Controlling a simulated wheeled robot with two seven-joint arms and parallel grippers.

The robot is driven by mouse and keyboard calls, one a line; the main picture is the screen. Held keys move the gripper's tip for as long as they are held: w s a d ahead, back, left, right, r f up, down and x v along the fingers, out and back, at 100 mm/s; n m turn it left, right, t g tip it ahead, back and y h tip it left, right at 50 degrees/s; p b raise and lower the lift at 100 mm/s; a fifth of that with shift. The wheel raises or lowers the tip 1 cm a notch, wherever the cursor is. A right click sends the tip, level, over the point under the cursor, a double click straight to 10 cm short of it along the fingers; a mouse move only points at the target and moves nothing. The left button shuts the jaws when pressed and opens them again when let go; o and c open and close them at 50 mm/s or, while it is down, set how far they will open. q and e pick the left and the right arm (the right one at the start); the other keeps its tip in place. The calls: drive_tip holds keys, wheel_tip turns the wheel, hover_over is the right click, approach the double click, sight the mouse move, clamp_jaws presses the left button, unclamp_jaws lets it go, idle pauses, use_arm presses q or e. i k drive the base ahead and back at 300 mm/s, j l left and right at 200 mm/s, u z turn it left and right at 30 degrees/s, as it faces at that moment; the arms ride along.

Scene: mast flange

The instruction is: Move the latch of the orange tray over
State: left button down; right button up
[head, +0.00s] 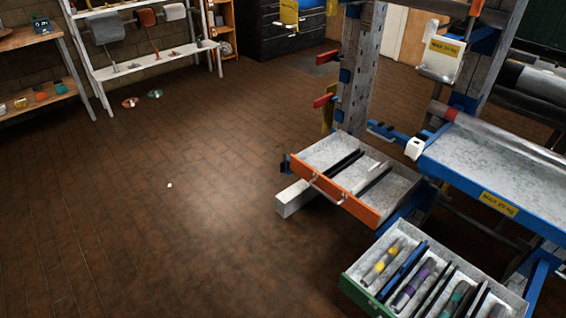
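The orange tray (362,208) is an open, light-grey-floored drawer with an orange front, pulled out from the blue and grey rack right of centre. Dark dividers lie across its floor, and a pale bar handle runs along its front. A small dark blue piece (285,164) sits at the tray's left corner; I cannot tell whether it is the latch. No other part is clearly a latch at this distance. Neither of my grippers is in view.
A green-fronted tray (366,297) holding several banded rods stands at the lower right. A blue-edged shelf (490,165) juts out at right. A pale beam end (293,198) sticks out below the orange tray. The brick floor (170,230) is mostly clear on the left and centre.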

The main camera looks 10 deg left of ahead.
sight(283, 164)
drive_tip(key=i+j+u, duration=0.15)
drive_tip(key=i+u, duration=0.5)
drive_tip(key=i, duration=0.85)
drive_tip(key=i+z, duration=0.3)
drive_tip(key=j+z, duration=0.15)
drive_tip(key=z, duration=0.15)
drive_tip(key=i+z, duration=0.1)
drive_tip(key=z, duration=0.25)
drive_tip(key=i+j+z, duration=0.15)
drive_tip(key=z, duration=0.25)
